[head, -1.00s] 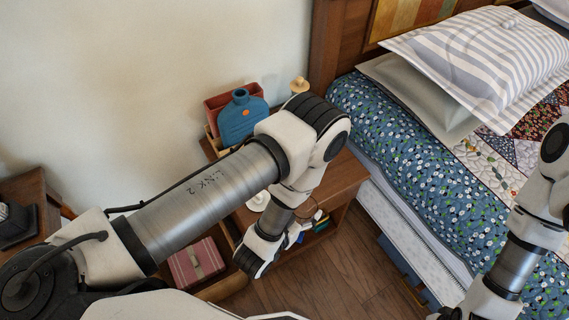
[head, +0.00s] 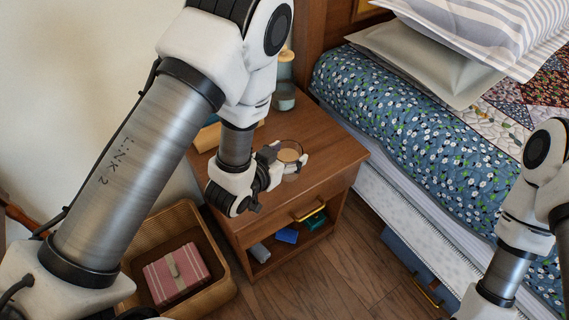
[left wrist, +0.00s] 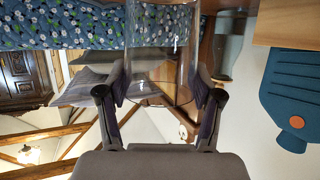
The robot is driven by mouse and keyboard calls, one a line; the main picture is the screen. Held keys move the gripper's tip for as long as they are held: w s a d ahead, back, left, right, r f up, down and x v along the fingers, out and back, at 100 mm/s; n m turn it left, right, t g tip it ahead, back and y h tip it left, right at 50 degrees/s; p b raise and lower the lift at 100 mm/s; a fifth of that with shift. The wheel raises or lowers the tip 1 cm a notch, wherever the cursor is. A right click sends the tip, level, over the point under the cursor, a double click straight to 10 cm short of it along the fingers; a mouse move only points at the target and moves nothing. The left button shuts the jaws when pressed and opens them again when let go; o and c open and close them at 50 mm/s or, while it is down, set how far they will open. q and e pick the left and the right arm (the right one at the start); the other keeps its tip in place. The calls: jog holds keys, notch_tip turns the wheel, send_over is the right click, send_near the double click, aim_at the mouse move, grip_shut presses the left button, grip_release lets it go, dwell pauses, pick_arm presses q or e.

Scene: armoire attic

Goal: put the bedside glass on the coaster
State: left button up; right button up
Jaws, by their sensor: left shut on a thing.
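The clear bedside glass (head: 290,147) is at the nightstand's top, between the fingers of my left gripper (head: 287,163). My left gripper is shut on the glass, with a finger on each side. The left wrist view, upside down, shows the glass (left wrist: 160,45) between both fingers (left wrist: 160,82). A round tan disc, which looks like the coaster (head: 289,155), shows through the glass. I cannot tell whether the glass touches it. My right gripper is out of view; only its arm shows at the right.
The wooden nightstand (head: 335,150) has bare top at its right and front. A teal glass vessel (head: 284,97) stands at its back. A wicker basket (head: 222,297) stands left, and the bed (head: 400,135) right.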

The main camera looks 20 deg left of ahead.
aim_at(281, 155)
pick_arm(q)
jog(key=w+a, duration=0.2)
jog(key=w, duration=0.1)
jog(key=shift+w+a+f, duration=0.1)
jog(key=shift+w, duration=0.15)
notch_tip(281, 155, down, 3)
jog(key=shift+w+f+b, duration=0.1)
jog(key=shift+f+b, duration=0.1)
jog(key=shift+b, duration=0.2)
jog(key=shift+w+f, duration=0.1)
jog(key=shift+f, duration=0.1)
jog(key=o, duration=1.3)
